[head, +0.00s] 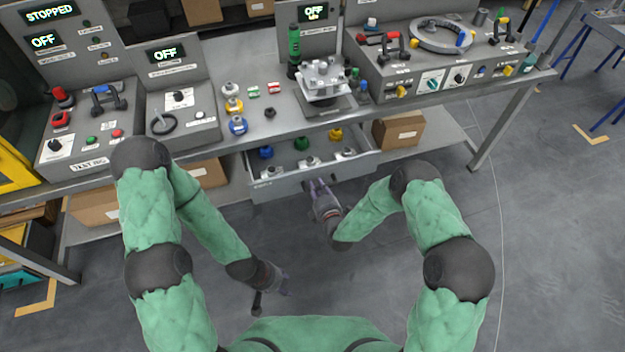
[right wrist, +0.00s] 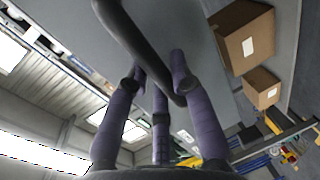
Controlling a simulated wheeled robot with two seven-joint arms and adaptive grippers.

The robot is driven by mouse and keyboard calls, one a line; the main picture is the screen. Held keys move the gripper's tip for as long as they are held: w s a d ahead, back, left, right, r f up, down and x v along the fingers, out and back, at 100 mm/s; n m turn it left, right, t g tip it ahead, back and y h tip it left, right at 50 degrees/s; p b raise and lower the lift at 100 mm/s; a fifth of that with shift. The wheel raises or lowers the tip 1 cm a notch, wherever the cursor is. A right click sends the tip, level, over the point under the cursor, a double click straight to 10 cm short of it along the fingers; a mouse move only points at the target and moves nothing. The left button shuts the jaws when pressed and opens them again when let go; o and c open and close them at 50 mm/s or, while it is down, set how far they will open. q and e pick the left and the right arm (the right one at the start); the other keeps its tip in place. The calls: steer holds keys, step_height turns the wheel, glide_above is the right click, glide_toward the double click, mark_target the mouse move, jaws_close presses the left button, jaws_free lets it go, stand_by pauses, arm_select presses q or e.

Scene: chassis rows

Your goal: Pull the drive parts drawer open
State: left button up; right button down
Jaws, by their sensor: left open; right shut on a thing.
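The drive parts drawer (head: 280,186) is pulled out from under the bench in the head view. Blue, green and yellow parts (head: 302,143) and several pale metal parts show inside it. My right gripper (head: 319,187) is at the drawer's front. In the right wrist view its purple fingers (right wrist: 158,88) are closed around the dark bar handle (right wrist: 122,32). The handle is mostly hidden by the gripper in the head view. My left gripper (head: 272,290) is open and empty, low over the floor, apart from the drawer.
The bench top (head: 268,128) above carries a silver fixture (head: 325,80), coloured parts and control boxes. Cardboard boxes (head: 400,130) stand on the lower shelf on both sides of the drawer.

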steer(key=f+v, duration=0.2)
steer(key=v, duration=1)
steer(key=shift+s+d+f, duration=0.2)
steer(key=shift+s+f, duration=0.1)
steer(key=shift+s, duration=0.3)
steer(key=c, duration=1.1)
jaws_free()
steer(key=shift+o, duration=0.2)
steer(key=shift+s, duration=0.1)
steer(key=v, duration=1.2)
steer(key=shift+f, duration=0.1)
